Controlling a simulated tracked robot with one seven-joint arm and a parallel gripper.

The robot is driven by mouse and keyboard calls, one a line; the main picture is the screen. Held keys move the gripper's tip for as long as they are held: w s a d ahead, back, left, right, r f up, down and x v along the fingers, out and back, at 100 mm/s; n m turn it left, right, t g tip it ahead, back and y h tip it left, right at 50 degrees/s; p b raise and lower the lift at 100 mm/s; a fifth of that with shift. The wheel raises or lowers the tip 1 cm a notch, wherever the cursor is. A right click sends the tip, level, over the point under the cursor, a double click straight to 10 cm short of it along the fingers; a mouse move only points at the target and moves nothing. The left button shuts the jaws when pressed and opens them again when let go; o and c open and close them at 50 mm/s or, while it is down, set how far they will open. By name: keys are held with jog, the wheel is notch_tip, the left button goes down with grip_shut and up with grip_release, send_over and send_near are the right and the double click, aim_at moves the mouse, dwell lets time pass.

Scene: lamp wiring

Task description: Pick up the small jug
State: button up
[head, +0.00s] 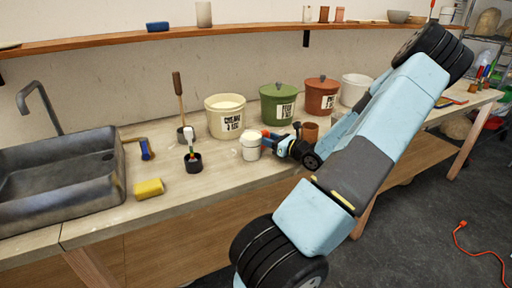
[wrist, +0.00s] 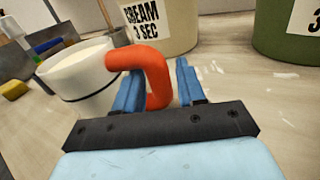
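The small jug (head: 250,150) is a white vessel with a dark band and a thick orange handle. It stands upright on the wooden counter, and in the wrist view its white body (wrist: 82,78) is at the left. My gripper (head: 270,141) is at the jug's right side. In the wrist view the orange handle (wrist: 156,72) passes between the two blue fingers of my gripper (wrist: 158,85). The left finger is close beside the handle, and a narrow gap shows at the right finger. The fingers look open, and the handle's lower end is partly hidden.
A cream crock (head: 226,118) and a green crock (head: 278,103) stand close behind the jug. A brown pot (head: 310,131) is right of my gripper. A dark cup with a brush (head: 193,162) and a yellow sponge (head: 148,189) are left, near the sink (head: 62,185).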

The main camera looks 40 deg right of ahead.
grip_shut()
jog(key=shift+r, duration=0.1)
dwell(0.6)
